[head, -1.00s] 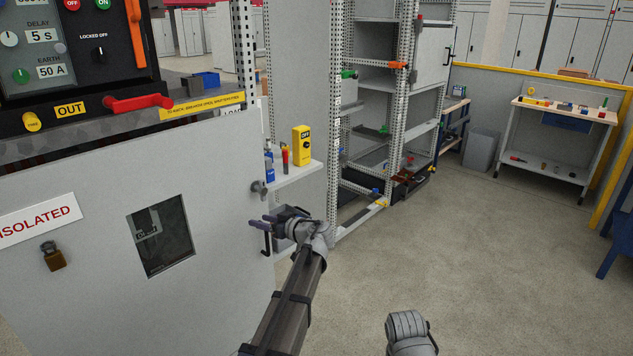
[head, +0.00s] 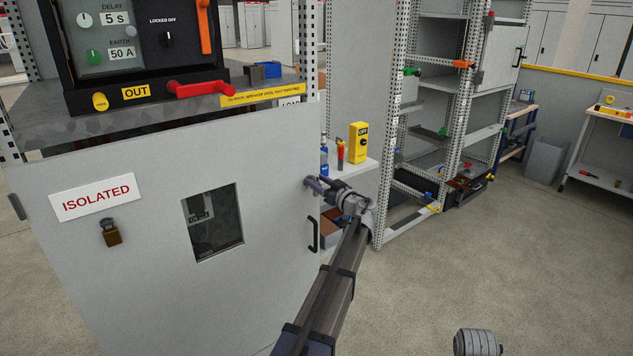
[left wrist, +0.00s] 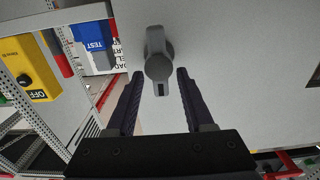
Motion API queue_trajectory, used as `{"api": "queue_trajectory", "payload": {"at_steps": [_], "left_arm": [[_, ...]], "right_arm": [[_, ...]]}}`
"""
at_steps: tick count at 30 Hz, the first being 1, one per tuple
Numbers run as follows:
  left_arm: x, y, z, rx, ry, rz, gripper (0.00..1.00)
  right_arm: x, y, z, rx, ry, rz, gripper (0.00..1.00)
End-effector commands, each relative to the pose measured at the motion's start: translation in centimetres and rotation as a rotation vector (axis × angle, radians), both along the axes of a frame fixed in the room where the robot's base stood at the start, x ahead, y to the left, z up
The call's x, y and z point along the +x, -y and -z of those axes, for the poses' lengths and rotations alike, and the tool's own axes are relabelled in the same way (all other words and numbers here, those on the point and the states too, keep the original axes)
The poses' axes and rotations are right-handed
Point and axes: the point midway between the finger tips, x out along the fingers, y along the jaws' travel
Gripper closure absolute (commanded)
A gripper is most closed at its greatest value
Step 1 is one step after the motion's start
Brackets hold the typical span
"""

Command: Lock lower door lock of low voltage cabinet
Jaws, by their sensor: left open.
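The grey door (head: 150,250) of the cabinet carries an "ISOLATED" sign and a small window. A grey lock knob (left wrist: 158,58) sits on the door in the left wrist view, its narrow tab pointing toward my gripper. My left gripper (head: 314,185) is at the door's right edge, above the black door handle (head: 313,234). In the left wrist view the left gripper (left wrist: 160,76) is open, with its two dark fingers to either side of the knob's near end. I cannot tell whether they touch it. In the head view the gripper mostly hides the knob.
A small shelf behind the door edge holds a yellow "OFF" device (head: 358,142) and slim tools. A brass padlock (head: 110,232) hangs on the door. A red handle (head: 202,89) juts out above it. Open floor lies to the right.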

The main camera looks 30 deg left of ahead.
Motion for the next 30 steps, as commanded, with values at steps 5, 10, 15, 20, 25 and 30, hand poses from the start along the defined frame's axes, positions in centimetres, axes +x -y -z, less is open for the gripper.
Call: {"api": "queue_trajectory", "payload": {"at_steps": [5, 10, 15, 20, 25, 30], "left_arm": [[0.42, -0.88, 0.01, 0.000, 0.000, 0.001, 0.47], [0.41, -0.97, 0.01, 0.000, 0.000, 0.001, 0.47], [0.40, -0.95, 0.01, 0.000, 0.000, 0.001, 0.55], [0.39, -0.93, 0.01, 0.000, 0.000, 0.001, 0.73], [0.39, -0.93, 0.01, 0.000, 0.000, 0.001, 0.93], [0.39, -0.92, 0.01, 0.000, 0.000, 0.001, 1.00]], "right_arm": [[0.00, 0.00, 0.00, 0.000, 0.000, 0.000, 1.00], [0.00, 0.00, 0.00, 0.000, 0.000, 0.000, 1.00], [0.00, 0.00, 0.00, 0.000, 0.000, 0.000, 1.00], [0.00, 0.00, 0.00, 0.000, 0.000, 0.000, 1.00], [0.00, 0.00, 0.00, 0.000, 0.000, 0.000, 1.00], [0.00, 0.00, 0.00, 0.000, 0.000, 0.000, 1.00]]}}
